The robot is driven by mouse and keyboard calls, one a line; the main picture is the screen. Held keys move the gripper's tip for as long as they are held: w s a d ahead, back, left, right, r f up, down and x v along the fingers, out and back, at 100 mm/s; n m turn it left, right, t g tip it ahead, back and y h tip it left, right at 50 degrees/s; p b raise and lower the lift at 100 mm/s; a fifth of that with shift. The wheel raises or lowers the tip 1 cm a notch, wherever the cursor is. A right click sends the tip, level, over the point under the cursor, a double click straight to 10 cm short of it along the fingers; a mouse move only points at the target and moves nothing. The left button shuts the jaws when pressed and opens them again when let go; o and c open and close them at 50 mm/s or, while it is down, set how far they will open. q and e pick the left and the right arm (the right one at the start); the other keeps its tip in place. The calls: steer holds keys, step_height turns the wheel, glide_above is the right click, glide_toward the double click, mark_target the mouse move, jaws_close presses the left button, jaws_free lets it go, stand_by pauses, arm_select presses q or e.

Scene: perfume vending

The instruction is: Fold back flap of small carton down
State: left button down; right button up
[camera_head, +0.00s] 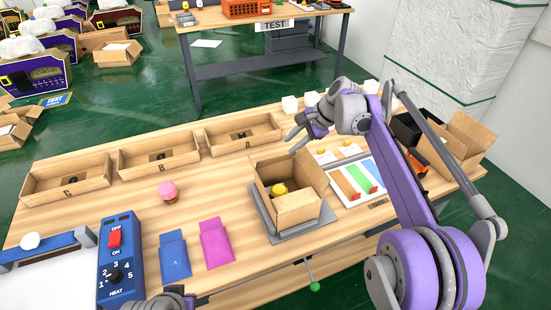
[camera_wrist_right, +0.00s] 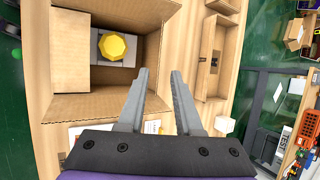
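The small open carton (camera_head: 297,211) stands on a grey plate (camera_head: 263,213) at the right of the table, with a yellow faceted object (camera_head: 279,189) inside. Its back flap (camera_head: 279,166) appears upright; its right flap (camera_head: 313,172) stands up and outward. In the right wrist view, the carton's front flap (camera_wrist_right: 72,50) lies across part of the opening, with the yellow object (camera_wrist_right: 113,46) visible. My right gripper (camera_head: 289,137) is open and empty, above and behind the carton; its parted fingers (camera_wrist_right: 161,73) show near the carton's back right corner. My left gripper (camera_head: 170,300) shows only partly at the bottom edge.
Open bins A (camera_head: 238,147), B (camera_head: 156,170) and C (camera_head: 67,199) line the back. White cubes (camera_head: 290,105) and a tray with coloured strips (camera_head: 340,190) are near my right arm. A larger carton (camera_head: 462,143) stands at right. Blue and pink pouches lie in front.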

mark_target(276, 158)
steer(key=x, duration=1)
steer(key=shift+f, duration=0.15)
steer(key=shift+c, duration=0.3)
jaws_close()
stand_by(0.8)
